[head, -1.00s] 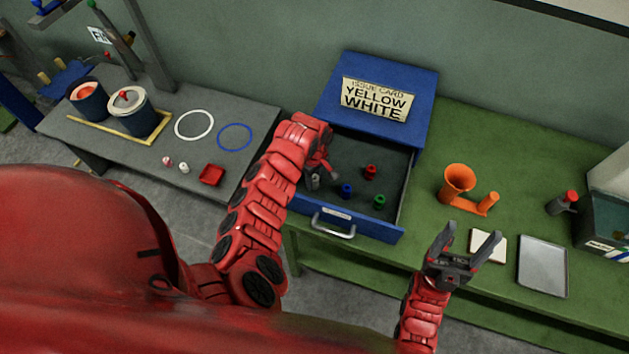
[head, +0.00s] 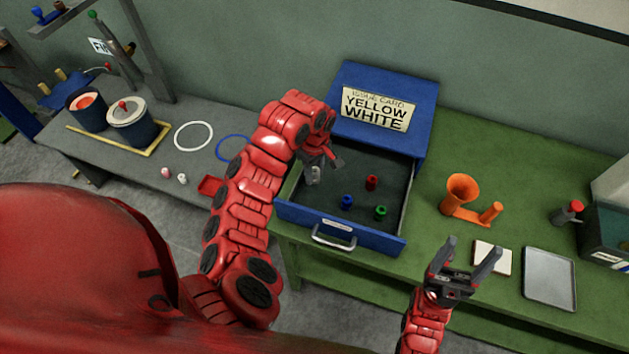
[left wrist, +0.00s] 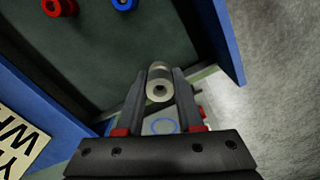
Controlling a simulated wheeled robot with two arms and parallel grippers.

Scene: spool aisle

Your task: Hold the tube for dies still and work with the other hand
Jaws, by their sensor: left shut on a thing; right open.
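An orange piece (head: 461,192) with a wide funnel-like mouth and a short side stub stands upright on the green bench; I take it to be the tube for dies. No gripper touches it. My left gripper (head: 318,164) is over the left part of the open blue drawer, shut on a small pale grey die (head: 314,174). In the left wrist view the grey die (left wrist: 159,84) sits between the fingertips, its round end with a hole facing the camera. My right gripper (head: 466,262) is open and empty, in front of the orange tube and near the white pad.
The drawer (head: 340,232) holds a red die (head: 371,183), a blue die (head: 346,202) and a green die (head: 381,212). An issue card (head: 374,108) reads yellow, white. A white pad (head: 492,258), metal tray (head: 548,277) and red-topped bottle (head: 567,212) lie to the right.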

